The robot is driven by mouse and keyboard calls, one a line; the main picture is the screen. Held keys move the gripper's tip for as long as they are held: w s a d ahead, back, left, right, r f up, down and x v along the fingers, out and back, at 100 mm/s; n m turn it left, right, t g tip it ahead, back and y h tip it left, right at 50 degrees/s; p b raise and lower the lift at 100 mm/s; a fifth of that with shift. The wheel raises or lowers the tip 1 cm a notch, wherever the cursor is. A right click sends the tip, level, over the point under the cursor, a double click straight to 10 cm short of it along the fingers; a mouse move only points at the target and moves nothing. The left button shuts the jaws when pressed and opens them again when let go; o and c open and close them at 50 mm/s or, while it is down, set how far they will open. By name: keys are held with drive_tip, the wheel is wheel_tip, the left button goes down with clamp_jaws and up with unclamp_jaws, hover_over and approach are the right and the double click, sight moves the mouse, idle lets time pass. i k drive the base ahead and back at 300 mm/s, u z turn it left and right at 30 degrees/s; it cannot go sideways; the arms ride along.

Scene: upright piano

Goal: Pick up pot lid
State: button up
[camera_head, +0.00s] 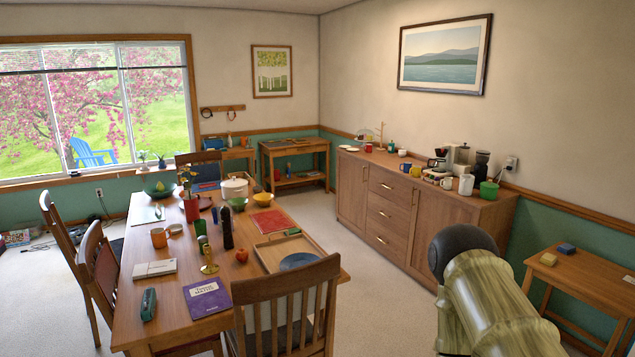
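A white pot (235,193) stands toward the far end of the wooden dining table, beyond a green bowl and a red mat. What looks like its white lid (234,182) sits on top of it. The pot is small in the view, so the lid's knob and rim are hard to make out. Part of my own arm shows at the lower right, well away from the pot. My gripper is not in view.
The dining table (215,265) carries a dark pepper mill (227,228), a red vase (191,208), a wooden tray (268,262) and several small items. Chairs stand around it. Bare floor (345,270) lies between the table and the sideboard (400,205).

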sight(234, 183)
drive_tip(key=z, duration=0.65)
drive_tip(key=i, duration=5.55)
drive_tip(key=u, duration=1.2)
drive_tip(key=i, duration=2.55)
drive_tip(key=u, duration=2)
